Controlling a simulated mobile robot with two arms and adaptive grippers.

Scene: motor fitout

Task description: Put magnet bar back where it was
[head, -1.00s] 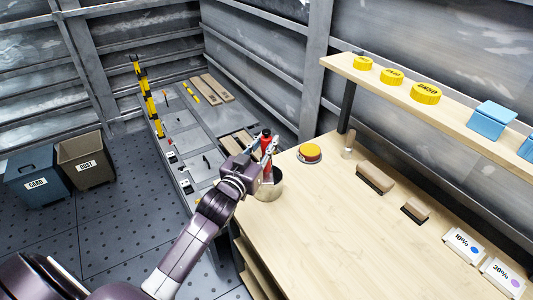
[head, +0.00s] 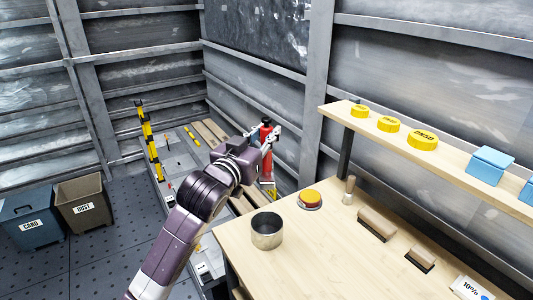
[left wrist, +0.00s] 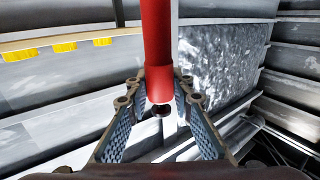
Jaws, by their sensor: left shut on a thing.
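The magnet bar, a red rod (head: 265,133), stands roughly upright in my left gripper (head: 267,146). It is raised beyond the far left end of the wooden bench (head: 330,260). In the left wrist view, the red rod (left wrist: 157,40) runs down between the two fingers of my left gripper (left wrist: 158,88), with a dark tip at its lower end. The gripper is shut on it. A round metal cup (head: 267,236) stands on the bench's left corner, nearer than the gripper, and looks empty. My right gripper is not in view.
A red-and-yellow button (head: 311,198), a small brush (head: 348,190) and wooden blocks (head: 377,223) sit along the bench back. A shelf above holds yellow discs (head: 422,139) and blue boxes (head: 489,166). Bins (head: 84,200) stand at left. The bench middle is clear.

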